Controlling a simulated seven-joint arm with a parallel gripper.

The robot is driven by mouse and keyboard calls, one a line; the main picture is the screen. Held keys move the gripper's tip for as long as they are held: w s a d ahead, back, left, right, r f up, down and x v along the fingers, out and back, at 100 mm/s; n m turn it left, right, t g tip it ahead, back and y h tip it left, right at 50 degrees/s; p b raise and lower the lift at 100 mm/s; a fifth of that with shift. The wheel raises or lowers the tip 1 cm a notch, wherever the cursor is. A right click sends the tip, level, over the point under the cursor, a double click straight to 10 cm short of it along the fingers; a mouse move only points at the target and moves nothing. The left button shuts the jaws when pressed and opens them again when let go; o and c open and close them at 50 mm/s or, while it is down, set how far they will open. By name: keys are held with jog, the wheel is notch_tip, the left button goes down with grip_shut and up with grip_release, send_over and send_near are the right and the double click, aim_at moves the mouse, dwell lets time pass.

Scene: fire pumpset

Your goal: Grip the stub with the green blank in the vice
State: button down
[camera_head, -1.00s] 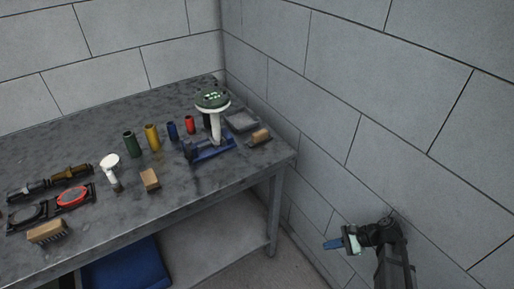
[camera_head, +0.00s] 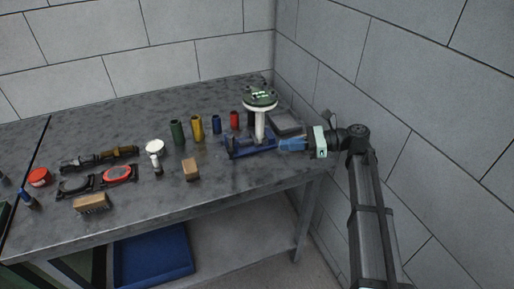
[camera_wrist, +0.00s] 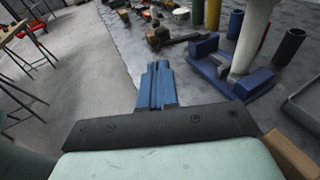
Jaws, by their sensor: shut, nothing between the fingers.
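The blue vice (camera_head: 250,148) stands near the right end of the grey workbench (camera_head: 130,210). The stub, a white pipe (camera_head: 259,127) with a green flanged blank (camera_head: 260,98) on top, stands upright at the vice. In the wrist view the vice (camera_wrist: 215,72) and the lower white pipe (camera_wrist: 252,35) show at upper right; the green blank is out of view there. I cannot tell whether the vice jaws touch the pipe. My gripper (camera_head: 284,145) is shut and empty, just right of the vice. Its blue fingers (camera_wrist: 158,86) are together in the wrist view.
Green (camera_head: 177,132), yellow (camera_head: 197,128), blue (camera_head: 216,124) and red (camera_head: 234,120) cylinders stand left of the vice. A grey tray (camera_head: 286,123) lies behind my gripper. The wall is close on the right.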

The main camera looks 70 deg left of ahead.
jog(key=x, duration=1.3)
jog(key=shift+s+a, duration=0.15)
jog(key=shift+s, duration=0.2)
jog(key=shift+f, duration=0.15)
jog(key=shift+s, duration=0.1)
jog(key=s+a+m+t+y, duration=0.1)
jog(key=s+m+t+y, duration=0.4)
jog(key=s+y, duration=0.1)
jog(key=shift+s+a+m, duration=0.2)
jog(key=shift+s+m, duration=0.2)
dwell(0.3)
jog(key=s+d+v, duration=0.1)
jog(key=v, duration=1.3)
jog(key=shift+s, duration=0.25)
